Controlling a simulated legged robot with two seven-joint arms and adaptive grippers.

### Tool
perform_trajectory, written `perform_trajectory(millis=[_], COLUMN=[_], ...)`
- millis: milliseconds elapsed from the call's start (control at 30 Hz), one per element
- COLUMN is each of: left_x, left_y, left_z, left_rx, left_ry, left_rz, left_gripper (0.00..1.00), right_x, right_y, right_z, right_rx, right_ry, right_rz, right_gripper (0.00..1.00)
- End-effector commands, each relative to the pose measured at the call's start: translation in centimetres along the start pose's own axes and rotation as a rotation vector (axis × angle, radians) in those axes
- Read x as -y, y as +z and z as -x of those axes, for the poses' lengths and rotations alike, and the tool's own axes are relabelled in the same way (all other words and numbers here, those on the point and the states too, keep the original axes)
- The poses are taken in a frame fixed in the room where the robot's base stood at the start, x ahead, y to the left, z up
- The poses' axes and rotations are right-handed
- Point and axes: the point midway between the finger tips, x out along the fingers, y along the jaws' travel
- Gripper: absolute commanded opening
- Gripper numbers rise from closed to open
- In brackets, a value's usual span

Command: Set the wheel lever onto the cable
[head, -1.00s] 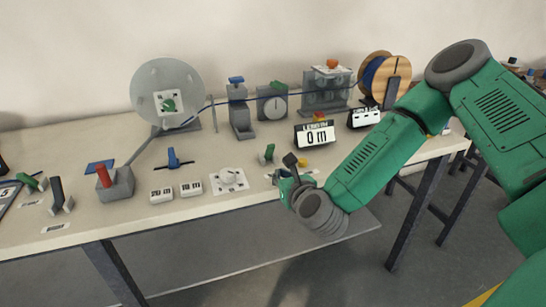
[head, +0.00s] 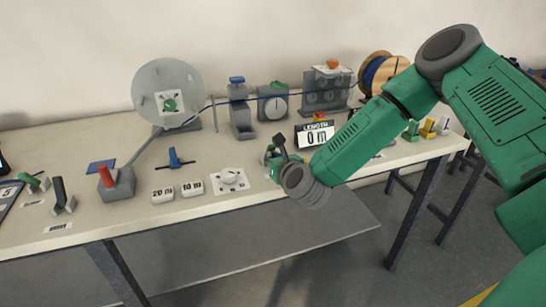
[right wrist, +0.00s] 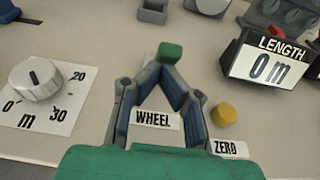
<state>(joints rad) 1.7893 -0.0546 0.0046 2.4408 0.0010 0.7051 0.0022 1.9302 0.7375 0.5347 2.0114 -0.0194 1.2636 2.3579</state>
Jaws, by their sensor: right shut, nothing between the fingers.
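The wheel lever, with a green knob (right wrist: 171,52), stands behind the WHEEL label (right wrist: 154,119) in the right wrist view. In the head view it is mostly hidden by my right gripper (head: 275,155). The same gripper shows in the right wrist view (right wrist: 165,70), its fingers converging to shut tips just in front of the knob, with nothing between them. Whether the tips touch the lever I cannot tell. The blue cable (head: 310,93) runs from the wooden spool (head: 376,70) past the grey devices to the clear reel (head: 150,85). My left gripper is not in view.
A white dial (right wrist: 35,78) lies left of the gripper. A yellow button (right wrist: 223,114) and the ZERO label (right wrist: 229,149) lie right. The LENGTH display (head: 316,134) reads 0 m. The table's front edge is close.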

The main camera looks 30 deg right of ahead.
Motion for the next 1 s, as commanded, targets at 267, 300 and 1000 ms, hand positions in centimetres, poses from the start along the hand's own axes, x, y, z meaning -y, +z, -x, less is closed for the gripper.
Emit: perform_trajectory(millis=[267, 300, 1000], left_x=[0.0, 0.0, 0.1], left_y=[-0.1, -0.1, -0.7], left_z=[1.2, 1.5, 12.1], left_rx=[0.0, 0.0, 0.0], left_ry=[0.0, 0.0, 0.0], left_rz=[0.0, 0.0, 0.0], left_gripper=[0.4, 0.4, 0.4], right_x=[0.1, 0.1, 0.0], right_y=[0.7, 0.8, 4.2], right_z=[-0.1, -0.2, -2.6], right_rx=[-0.061, -0.074, -0.597], right_ry=[-0.001, -0.001, 0.0], right_rz=[-0.001, -0.002, 0.0], right_gripper=[0.0, 0.0, 0.0])
